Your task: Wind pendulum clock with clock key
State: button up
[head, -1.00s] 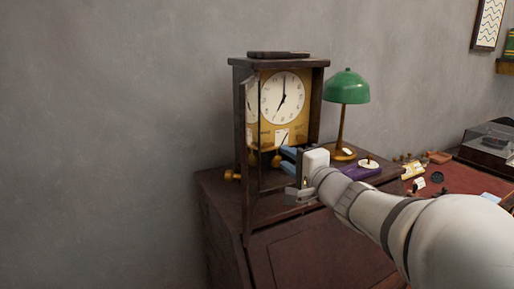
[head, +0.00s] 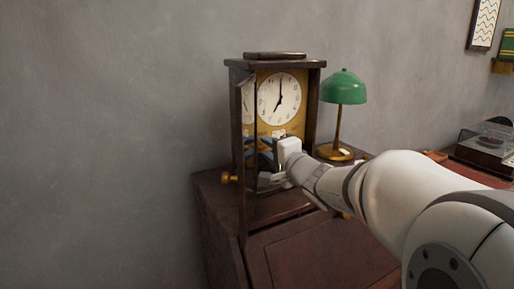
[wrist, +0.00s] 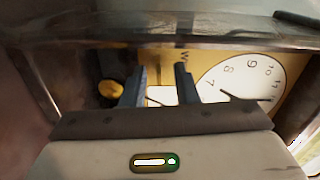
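The pendulum clock (head: 281,124) stands in a dark wooden case on a cabinet, its framed front door swung open toward me. Its white dial (head: 279,98) reads about seven o'clock. My gripper (head: 264,150) is at the case opening, below the dial, partly behind the door frame. In the wrist view its two dark fingers (wrist: 160,82) are apart. Gold plate and a pale patch show between them, and I see nothing clearly held. A round gold piece, perhaps the pendulum bob (wrist: 110,88), lies left of the fingers. I cannot make out the clock key.
The open door's upright (head: 240,165) stands close left of my gripper. A gold knob (head: 229,178) shows beside it. A green lamp (head: 344,87) stands right of the clock. The cabinet front (head: 310,250) is below, and a glass-lidded box (head: 484,150) is far right.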

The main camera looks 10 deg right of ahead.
grip_shut()
jog(key=shift+m+b, duration=0.3)
jog(key=shift+b, duration=0.15)
jog(key=shift+m+b, duration=0.9)
jog(key=shift+b, duration=0.1)
jog(key=shift+r+m+b, duration=0.15)
jog(key=shift+m+b, duration=0.5)
jog(key=shift+m, duration=0.5)
jog(key=shift+r+m+b, duration=0.1)
jog(key=shift+m+b, duration=0.55)
jog(key=shift+m, duration=0.5)
jog(key=shift+c, duration=0.5)
grip_release()
jog(key=shift+o, duration=0.6)
jog(key=shift+f, duration=0.15)
